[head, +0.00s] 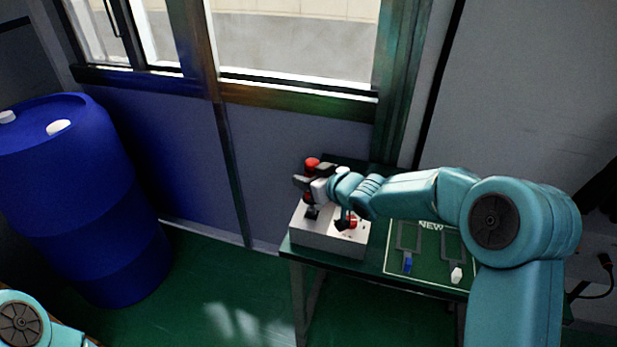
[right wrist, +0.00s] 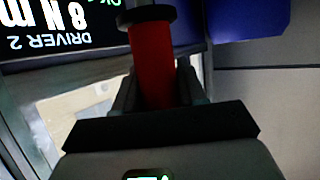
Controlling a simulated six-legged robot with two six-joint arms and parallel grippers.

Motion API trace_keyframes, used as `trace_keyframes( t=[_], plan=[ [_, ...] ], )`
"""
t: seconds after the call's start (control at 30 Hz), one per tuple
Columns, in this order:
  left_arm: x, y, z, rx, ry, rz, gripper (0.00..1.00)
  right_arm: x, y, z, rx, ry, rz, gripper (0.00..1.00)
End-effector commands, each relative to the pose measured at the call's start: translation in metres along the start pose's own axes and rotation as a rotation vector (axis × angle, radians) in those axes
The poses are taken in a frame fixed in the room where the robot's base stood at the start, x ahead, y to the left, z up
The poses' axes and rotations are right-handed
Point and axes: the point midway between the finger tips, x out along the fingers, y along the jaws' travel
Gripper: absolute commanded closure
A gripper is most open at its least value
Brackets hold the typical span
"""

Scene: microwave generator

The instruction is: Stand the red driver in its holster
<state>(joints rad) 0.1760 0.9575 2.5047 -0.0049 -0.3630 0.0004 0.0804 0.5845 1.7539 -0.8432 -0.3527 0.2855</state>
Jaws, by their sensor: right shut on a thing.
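The red driver (head: 312,162) is in my right gripper (head: 309,181), above the back left of a pale grey box (head: 328,240). In the right wrist view its red handle (right wrist: 151,62) sits between the two fingers of the right gripper (right wrist: 155,88), which are shut on it. A black collar crosses the handle at the top of that view. On the box are a dark socket-like part (head: 312,212) and a second red and black item (head: 350,222). I cannot tell which part is the holster. My left gripper is not in view.
The box stands on a green table (head: 376,262). To its right lies a mat marked NEW (head: 432,240), with a blue piece (head: 408,265) and a white piece (head: 456,275). A display (right wrist: 50,22) reads DRIVER 2. A blue barrel (head: 80,190) stands left.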

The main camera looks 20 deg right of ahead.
Motion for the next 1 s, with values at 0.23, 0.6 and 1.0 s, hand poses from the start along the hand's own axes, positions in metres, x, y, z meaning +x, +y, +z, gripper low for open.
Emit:
trace_keyframes(
  t=[0.23, 0.6, 1.0],
  plan=[
    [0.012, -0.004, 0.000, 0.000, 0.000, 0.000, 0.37, 0.006, 0.000, 0.013, 0.000, 0.003, 0.000, 0.96],
    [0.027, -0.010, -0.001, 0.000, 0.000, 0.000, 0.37, 0.013, 0.000, 0.029, 0.000, 0.002, 0.000, 0.96],
    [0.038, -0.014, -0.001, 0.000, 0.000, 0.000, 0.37, 0.018, 0.000, 0.042, 0.000, 0.003, 0.000, 0.96]
  ],
)
